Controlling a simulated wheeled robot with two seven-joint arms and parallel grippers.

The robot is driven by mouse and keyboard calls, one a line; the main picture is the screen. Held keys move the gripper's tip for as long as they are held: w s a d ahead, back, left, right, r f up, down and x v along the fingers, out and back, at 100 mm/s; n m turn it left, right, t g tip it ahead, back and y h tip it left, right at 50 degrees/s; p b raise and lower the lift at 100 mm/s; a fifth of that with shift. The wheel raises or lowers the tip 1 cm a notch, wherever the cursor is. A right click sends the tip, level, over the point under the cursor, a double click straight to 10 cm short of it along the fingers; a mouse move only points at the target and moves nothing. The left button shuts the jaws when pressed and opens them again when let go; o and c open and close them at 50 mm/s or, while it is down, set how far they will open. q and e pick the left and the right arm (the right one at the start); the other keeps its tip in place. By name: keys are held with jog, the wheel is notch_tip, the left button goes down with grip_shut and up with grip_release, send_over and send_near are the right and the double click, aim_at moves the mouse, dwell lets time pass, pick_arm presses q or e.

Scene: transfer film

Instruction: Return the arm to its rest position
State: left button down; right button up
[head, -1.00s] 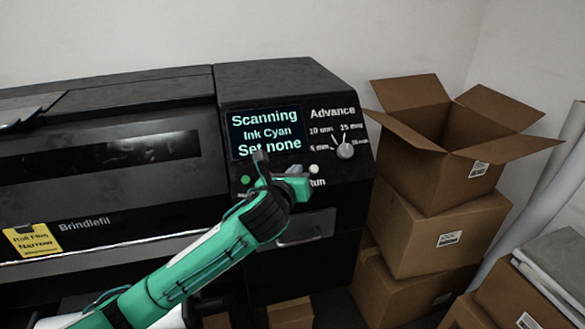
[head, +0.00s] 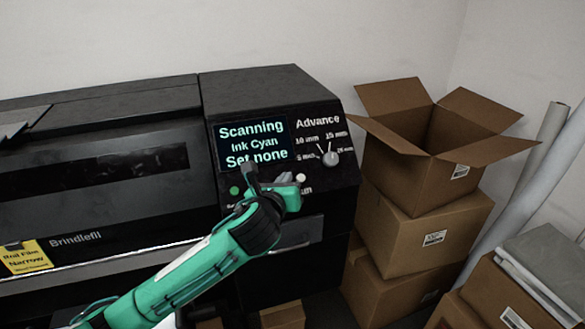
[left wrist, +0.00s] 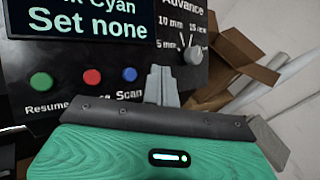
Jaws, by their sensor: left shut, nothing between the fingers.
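My left gripper (head: 268,178) is shut and empty in front of the printer's control panel, below its screen. In the left wrist view its closed fingertips (left wrist: 161,86) stand near the Scan button, apart from the knob. The black printer (head: 100,150) has a screen (head: 252,143) reading "Scanning, Ink Cyan, Set none". The Advance knob (head: 331,158) is at the panel's right. The left wrist view shows a green Resume button (left wrist: 41,82), a red button (left wrist: 92,77) and a blue Scan button (left wrist: 130,75). My right gripper is out of view.
Stacked cardboard boxes (head: 415,235), the top one (head: 400,160) open, stand right of the printer. Rolled tubes (head: 520,190) lean at the far right. A yellow "Roll Film Narrow" note (head: 25,256) is on the printer's left front.

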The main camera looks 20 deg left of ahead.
pick_arm(q)
jog(key=s+a+f+n+g, duration=0.1)
jog(key=s+f+n+g, duration=0.6)
jog(key=s+f+n, duration=1.1)
jog(key=s+a+f+n+g, duration=0.1)
jog(key=s+f+n+g, duration=0.1)
jog(key=s+f+n, duration=0.3)
jog(key=s+a+f+n+g, duration=0.1)
jog(key=s+n+g, duration=0.1)
jog(key=s+n, duration=0.35)
jog(key=s+a+f+n+g, duration=0.1)
jog(key=s+f+n+g, duration=0.15)
jog(key=s, duration=0.55)
notch_tip(320, 180, down, 37)
jog(key=s+b, duration=0.1)
jog(key=b, duration=0.2)
jog(key=s+a+f+g+b, duration=0.1)
jog(key=s+f, duration=0.8)
jog(key=s+a+f+b, duration=0.1)
jog(key=s+a+f, duration=0.1)
jog(key=s+f, duration=0.7)
jog(key=shift+s+a+f+g, duration=0.3)
jog(key=shift+s+f+g, duration=0.1)
jog(key=shift+f, duration=0.4)
